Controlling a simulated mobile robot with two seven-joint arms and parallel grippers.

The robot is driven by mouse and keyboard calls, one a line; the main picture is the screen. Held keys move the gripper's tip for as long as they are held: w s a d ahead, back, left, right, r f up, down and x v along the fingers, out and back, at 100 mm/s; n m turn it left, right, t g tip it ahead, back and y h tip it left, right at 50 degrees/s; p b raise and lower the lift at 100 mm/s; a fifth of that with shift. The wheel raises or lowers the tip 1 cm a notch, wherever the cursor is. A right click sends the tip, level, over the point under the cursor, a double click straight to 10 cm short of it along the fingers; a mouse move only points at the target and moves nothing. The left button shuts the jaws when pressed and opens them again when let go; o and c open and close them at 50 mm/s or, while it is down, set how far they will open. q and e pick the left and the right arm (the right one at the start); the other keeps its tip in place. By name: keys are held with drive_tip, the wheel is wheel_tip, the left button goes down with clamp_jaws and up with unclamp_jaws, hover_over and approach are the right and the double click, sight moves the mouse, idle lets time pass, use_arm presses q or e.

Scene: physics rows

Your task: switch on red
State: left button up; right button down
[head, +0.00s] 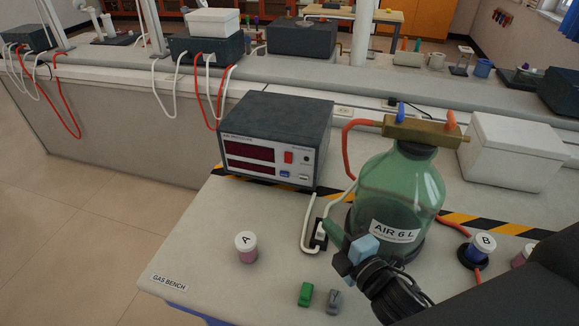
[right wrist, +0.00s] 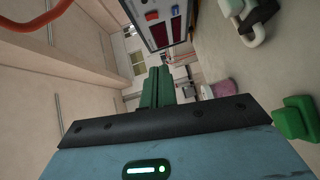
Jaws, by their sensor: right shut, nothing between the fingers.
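The red switch (head: 288,157) sits on the front panel of a dark grey-topped instrument box (head: 275,125), right of two dark red displays, with a blue button (head: 285,174) below it. The red switch also shows at the top of the right wrist view (right wrist: 152,15). My right gripper (head: 331,231) is shut and empty, its green fingers pressed together. It is above the bench, in front of and right of the box, apart from the switch. The fingers show in the middle of the right wrist view (right wrist: 157,87). My left gripper is not in view.
A green AIR 6 L bottle (head: 385,195) stands right beside my right gripper. Jar A (head: 247,248), a green block (head: 305,294) and a grey block (head: 335,301) are on the bench. Bench left of jar A is clear.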

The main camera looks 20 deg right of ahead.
drive_tip(key=p, duration=0.1)
approach(288, 158)
drive_tip(key=w+a+f, duration=0.2)
drive_tip(key=w+a, duration=0.1)
drive_tip(key=w, duration=0.2)
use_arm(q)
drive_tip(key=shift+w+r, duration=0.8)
use_arm(e)
drive_tip(key=shift+w+d, duration=0.4)
drive_tip(key=shift+w, duration=0.2)
drive_tip(key=shift+f, duration=0.1)
